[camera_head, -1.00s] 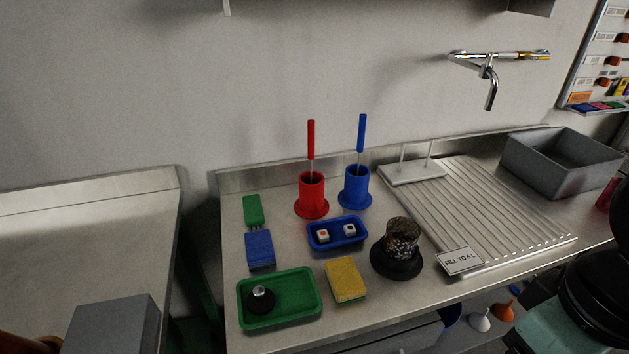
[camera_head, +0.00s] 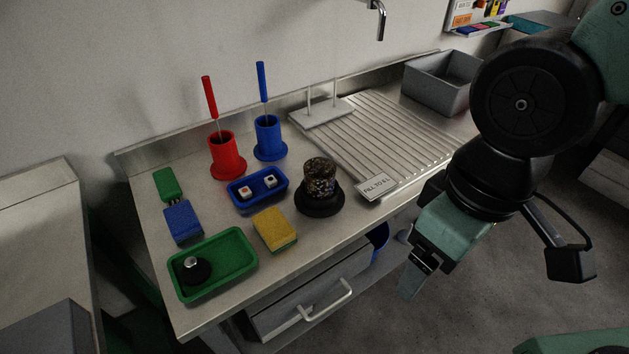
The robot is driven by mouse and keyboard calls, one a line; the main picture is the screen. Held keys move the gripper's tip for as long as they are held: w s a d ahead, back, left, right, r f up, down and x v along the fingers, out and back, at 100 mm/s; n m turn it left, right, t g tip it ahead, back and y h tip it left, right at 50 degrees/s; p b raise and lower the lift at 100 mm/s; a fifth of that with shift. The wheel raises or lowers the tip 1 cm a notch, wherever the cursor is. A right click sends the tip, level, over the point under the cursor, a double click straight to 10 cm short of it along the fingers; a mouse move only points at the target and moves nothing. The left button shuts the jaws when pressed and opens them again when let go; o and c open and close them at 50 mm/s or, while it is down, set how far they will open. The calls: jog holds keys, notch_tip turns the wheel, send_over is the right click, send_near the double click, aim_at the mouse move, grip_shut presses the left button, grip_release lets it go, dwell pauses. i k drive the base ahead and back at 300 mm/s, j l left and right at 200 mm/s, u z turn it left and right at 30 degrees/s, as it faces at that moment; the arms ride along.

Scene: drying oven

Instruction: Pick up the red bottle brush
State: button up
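The red bottle brush (camera_head: 209,97) stands upright in a red holder (camera_head: 227,158) at the back left of the metal counter. Its red handle and part of its thin metal stem show above the rim; its lower end is hidden inside the holder. My gripper (camera_head: 411,283) is at the right, in front of the counter and well away from the brush, pointing down. Its fingers are seen from the side and partly overlap, so their gap cannot be made out. I see nothing held in it.
A blue brush (camera_head: 262,84) in a blue holder (camera_head: 268,140) stands just right of the red one. A blue tray (camera_head: 237,204), yellow sponge (camera_head: 274,229), dark pot (camera_head: 319,187), and green tray (camera_head: 241,267) lie in front. A ribbed drainboard (camera_head: 385,140) lies right.

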aim_at(206, 80)
jog(key=i, duration=0.15)
jog(key=i+u, duration=0.15)
jog(key=u, duration=0.3)
jog(key=i+l+u, duration=0.15)
jog(key=u, duration=1.05)
